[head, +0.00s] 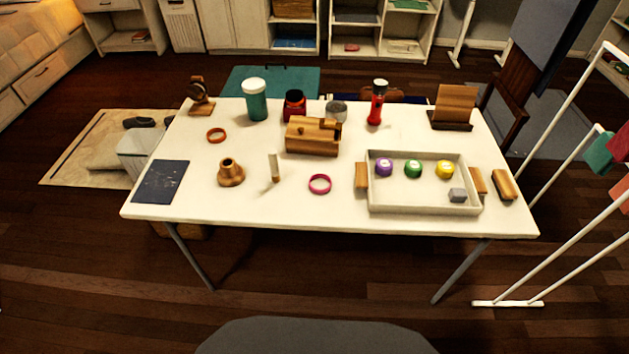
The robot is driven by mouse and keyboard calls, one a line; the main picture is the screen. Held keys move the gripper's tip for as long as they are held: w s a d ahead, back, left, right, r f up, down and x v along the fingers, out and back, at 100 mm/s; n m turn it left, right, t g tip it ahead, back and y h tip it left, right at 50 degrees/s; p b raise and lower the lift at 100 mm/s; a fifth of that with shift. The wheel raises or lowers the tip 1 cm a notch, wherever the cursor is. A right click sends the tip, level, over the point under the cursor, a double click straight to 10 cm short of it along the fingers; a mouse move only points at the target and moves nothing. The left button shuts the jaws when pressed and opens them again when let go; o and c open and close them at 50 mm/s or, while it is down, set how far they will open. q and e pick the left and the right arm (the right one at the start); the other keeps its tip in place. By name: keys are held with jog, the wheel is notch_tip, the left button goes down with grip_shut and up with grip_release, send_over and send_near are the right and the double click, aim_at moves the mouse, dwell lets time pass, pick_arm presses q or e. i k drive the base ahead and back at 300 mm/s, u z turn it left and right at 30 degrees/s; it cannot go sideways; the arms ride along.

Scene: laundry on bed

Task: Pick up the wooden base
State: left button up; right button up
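A round brown wooden base (231,173), wide at the bottom with a narrow raised neck and a dark hole on top, stands upright on the white table (255,208) at left of centre. A thin white stick with a wood-coloured lower end (274,167) stands upright just to its right, apart from it. No gripper or arm of mine shows in the head view.
A dark blue flat panel (161,182) lies left of the base. An orange ring (216,136) lies behind it, and a pink ring (319,184) to its right. A wooden box (312,142) and a grey tray (425,207) with coloured balls stand further right. The table's front edge is clear.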

aim_at(230, 174)
jog(key=u, duration=0.1)
jog(key=k, duration=0.45)
jog(key=z, duration=0.8)
jog(key=i, duration=0.95)
jog(key=u, duration=0.65)
